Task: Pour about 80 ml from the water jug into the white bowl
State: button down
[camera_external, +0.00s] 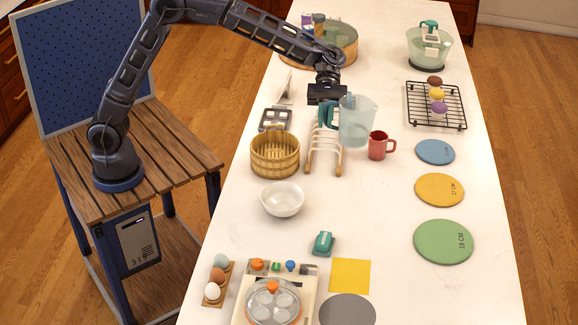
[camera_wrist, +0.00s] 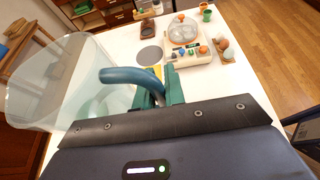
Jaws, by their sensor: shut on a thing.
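The water jug (camera_external: 358,121) is clear with a teal handle, and its water level is hard to make out. My gripper (camera_external: 329,113) is shut on the handle. The jug looks about upright, over the wooden rack and left of the red mug's top, apparently above the counter. In the wrist view the clear jug (camera_wrist: 60,75) fills the left side, with its curved handle (camera_wrist: 130,76) between the gripper's teal fingers (camera_wrist: 160,92). The white bowl (camera_external: 283,199) stands on the counter, nearer the camera and left of the jug. It looks empty and I cannot see it in the wrist view.
Near the jug are a wooden rack (camera_external: 324,152), a red mug (camera_external: 378,146) and a bamboo basket (camera_external: 275,154). A teal item (camera_external: 322,243), an egg holder (camera_external: 217,285) and an egg cooker (camera_external: 273,302) stand nearer. Coloured discs (camera_external: 443,241) lie right. Counter right of the bowl is clear.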

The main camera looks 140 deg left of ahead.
jog(key=s+d+f, duration=0.2)
jog(key=s+d, duration=2.3)
notch_tip(320, 180, down, 23)
dwell(0.4)
jog(key=w+a+r+n+g+h, duration=0.3)
jog(key=w+a+r+n+g, duration=0.1)
jog(key=w+r+n, duration=0.3)
jog(key=shift+a+r+n+h, duration=0.3)
jog(key=shift+a+r, duration=0.2)
jog(key=shift+r, duration=0.45)
dwell(0.3)
